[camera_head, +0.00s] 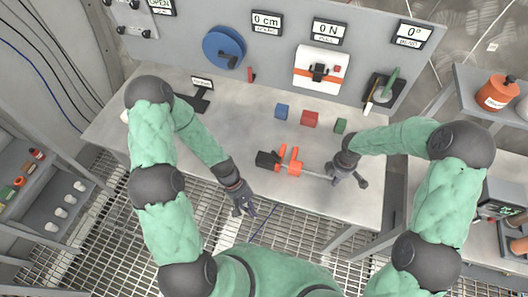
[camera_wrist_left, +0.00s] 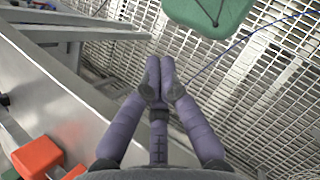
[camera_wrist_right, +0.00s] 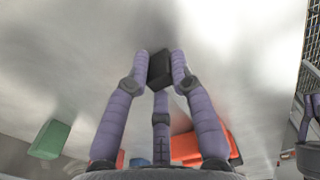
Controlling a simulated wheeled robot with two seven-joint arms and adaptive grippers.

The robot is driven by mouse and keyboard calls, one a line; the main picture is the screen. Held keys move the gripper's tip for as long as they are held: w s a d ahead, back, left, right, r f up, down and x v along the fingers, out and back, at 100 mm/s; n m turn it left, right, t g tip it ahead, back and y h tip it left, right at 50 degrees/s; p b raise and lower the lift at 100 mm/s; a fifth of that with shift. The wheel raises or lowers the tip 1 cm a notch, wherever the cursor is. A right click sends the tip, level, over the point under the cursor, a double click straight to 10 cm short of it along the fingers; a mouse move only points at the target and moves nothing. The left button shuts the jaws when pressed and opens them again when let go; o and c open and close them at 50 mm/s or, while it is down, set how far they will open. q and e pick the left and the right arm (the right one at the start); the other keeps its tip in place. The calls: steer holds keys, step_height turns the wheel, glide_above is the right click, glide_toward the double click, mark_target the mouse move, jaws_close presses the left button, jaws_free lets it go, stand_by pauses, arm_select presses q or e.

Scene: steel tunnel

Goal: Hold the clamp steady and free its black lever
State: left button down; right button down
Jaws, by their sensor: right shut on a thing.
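The clamp lies on the steel table, with orange jaws (camera_head: 294,167), a black part (camera_head: 267,159) at its left end and a grey bar (camera_head: 315,174) running right. My right gripper (camera_head: 348,180) is at the bar's right end. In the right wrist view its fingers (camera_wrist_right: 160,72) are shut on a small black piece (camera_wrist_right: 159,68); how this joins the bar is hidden. Which black part is the lever, I cannot tell. My left gripper (camera_head: 246,209) is empty, in front of the table edge, left of and nearer than the clamp. Its fingertips (camera_wrist_left: 159,78) meet in the left wrist view.
Blue (camera_head: 281,111), red (camera_head: 309,119) and green (camera_head: 340,125) blocks stand behind the clamp. A panel with a blue wheel (camera_head: 224,47) and an orange-white box (camera_head: 318,68) rises at the back. The table (camera_head: 235,125) is clear left of the blocks. Floor grating (camera_head: 250,230) lies in front.

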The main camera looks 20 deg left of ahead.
mark_target(276, 157)
arm_select(q)
steer(key=w+a+r+n+h, duration=0.1)
steer(key=w+a+r+n, duration=0.1)
steer(key=w+r, duration=0.1)
steer(key=w+a+r+n+t+h, duration=0.1)
steer(key=w+a+r+n, duration=0.1)
steer(key=w+r, duration=0.2)
steer(key=w+a+r+n+h, duration=0.1)
steer(key=w+a+r+n, duration=0.1)
steer(key=w+r, duration=0.1)
steer(key=shift+w+a+r+n, duration=0.15)
steer(key=shift+w+r, duration=0.05)
steer(key=shift+w, duration=0.2)
steer(key=shift+w+a+r+n, duration=0.1)
steer(key=shift+w+r+n, duration=0.05)
steer(key=shift+w, duration=0.2)
steer(key=w+a+r+n+t, duration=0.2)
steer(key=w+r, duration=0.4)
steer(key=w, duration=0.1)
steer(key=shift+w+a+r+h, duration=0.3)
steer(key=shift+a+r, duration=0.05)
steer(key=shift+a, duration=0.05)
steer(key=shift+f, duration=0.1)
steer(key=x, duration=1)
steer(key=shift+w, duration=0.15)
